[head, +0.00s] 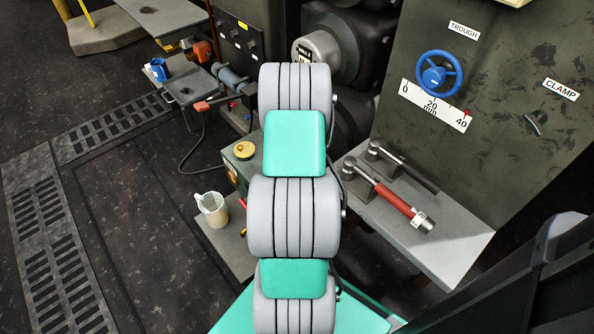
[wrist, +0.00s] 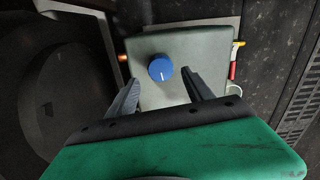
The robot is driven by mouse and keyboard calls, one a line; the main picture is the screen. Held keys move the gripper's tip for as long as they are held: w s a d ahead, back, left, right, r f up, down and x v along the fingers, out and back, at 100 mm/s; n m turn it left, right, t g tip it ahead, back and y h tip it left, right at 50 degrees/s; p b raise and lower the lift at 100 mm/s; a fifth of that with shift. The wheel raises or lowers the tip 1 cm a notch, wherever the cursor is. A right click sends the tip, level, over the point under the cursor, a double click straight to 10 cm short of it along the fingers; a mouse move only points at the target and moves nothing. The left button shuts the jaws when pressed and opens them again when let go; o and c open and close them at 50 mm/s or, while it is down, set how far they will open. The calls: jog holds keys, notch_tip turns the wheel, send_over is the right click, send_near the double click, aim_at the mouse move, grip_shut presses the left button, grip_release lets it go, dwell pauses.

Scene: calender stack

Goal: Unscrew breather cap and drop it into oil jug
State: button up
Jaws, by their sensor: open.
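A round yellow cap (head: 244,149) sits on a grey-green box in the head view, left of my arm. In the wrist view, a round blue knob (wrist: 161,68) with a white line stands on a grey-green box top (wrist: 205,60). I cannot tell whether this is the same box, or which one is the breather cap. A pale jug (head: 213,208) with an open top stands on a low grey plate, below the yellow cap in the head view. My gripper (wrist: 160,77) is open and empty, its fingertips either side of the blue knob in the picture. My arm hides the gripper in the head view.
A red-handled tool (head: 395,198) lies on a grey shelf (head: 440,248) to the right, below a panel with a blue handwheel (head: 439,71). A small stand (head: 190,88) with a cable is at the upper left. The dark floor at the left is clear.

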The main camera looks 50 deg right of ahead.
notch_tip(320, 180, down, 7)
jog(key=b, duration=0.3)
jog(key=shift+r, duration=0.15)
jog(key=c, duration=1.2)
jog(key=shift+r+n+p, duration=0.1)
jog(key=shift+n+p, duration=0.5)
jog(key=shift+n, duration=1.3)
jog(key=shift+c, duration=0.5)
jog(key=shift+n, duration=0.3)
